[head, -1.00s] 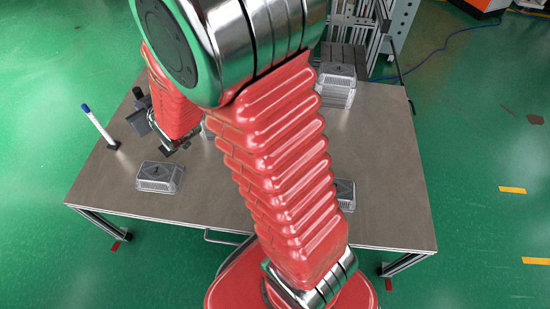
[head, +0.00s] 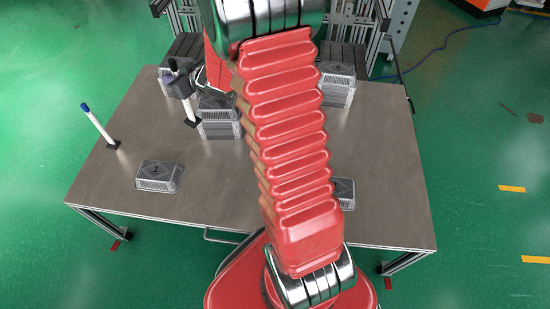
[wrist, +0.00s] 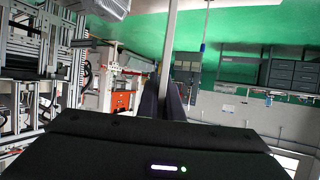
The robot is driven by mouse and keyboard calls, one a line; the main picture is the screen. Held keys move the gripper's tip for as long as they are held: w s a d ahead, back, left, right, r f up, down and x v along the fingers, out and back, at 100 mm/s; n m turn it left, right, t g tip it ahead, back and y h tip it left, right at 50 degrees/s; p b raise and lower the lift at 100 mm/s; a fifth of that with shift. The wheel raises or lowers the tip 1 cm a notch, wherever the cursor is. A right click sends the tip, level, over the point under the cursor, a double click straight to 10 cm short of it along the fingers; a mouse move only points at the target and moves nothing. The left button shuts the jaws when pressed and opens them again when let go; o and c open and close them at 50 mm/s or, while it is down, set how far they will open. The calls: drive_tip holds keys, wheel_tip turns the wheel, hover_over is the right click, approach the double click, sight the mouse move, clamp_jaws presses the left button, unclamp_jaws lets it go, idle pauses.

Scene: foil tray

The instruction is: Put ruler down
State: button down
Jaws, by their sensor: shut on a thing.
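The ruler seems to be the pale, thin strip that runs up between the dark fingers in the wrist view (wrist: 172,45). In the head view a pale upright length of it (head: 188,107) shows below my gripper (head: 182,89), with a dark block at its lower end. I cannot tell whether that block touches the table (head: 255,215). My gripper is shut on the strip, above the table's back left part. The dark fingers also show in the wrist view (wrist: 168,97). Any part of the strip inside the jaws is hidden.
A white stick with a blue tip (head: 97,124) stands tilted on a dark foot at the left. The right side is clear.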

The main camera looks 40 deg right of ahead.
drive_tip(key=s+d+f+n+y, duration=0.1)
drive_tip(key=s+d+f, duration=0.15)
drive_tip(key=d, duration=0.35)
drive_tip(key=s+d+f+n+y, duration=0.2)
drive_tip(key=d+f, duration=0.1)
drive_tip(key=d, duration=0.2)
drive_tip(key=s+d+f+n+g+y, duration=0.1)
drive_tip(key=s+d+f, duration=0.3)
drive_tip(key=s, duration=0.3)
drive_tip(key=s+d+f+n+g+y, duration=0.1)
drive_tip(key=s+d+f, duration=0.3)
drive_tip(key=s, duration=0.4)
drive_tip(key=shift+s+d+n+g+y, duration=0.2)
drive_tip(key=shift+d+n+g+y, duration=0.1)
drive_tip(key=shift+d+y, duration=0.1)
wheel_tip(320, 180, down, 6)
drive_tip(key=shift+f, duration=0.2)
drive_tip(key=shift+f, duration=2)
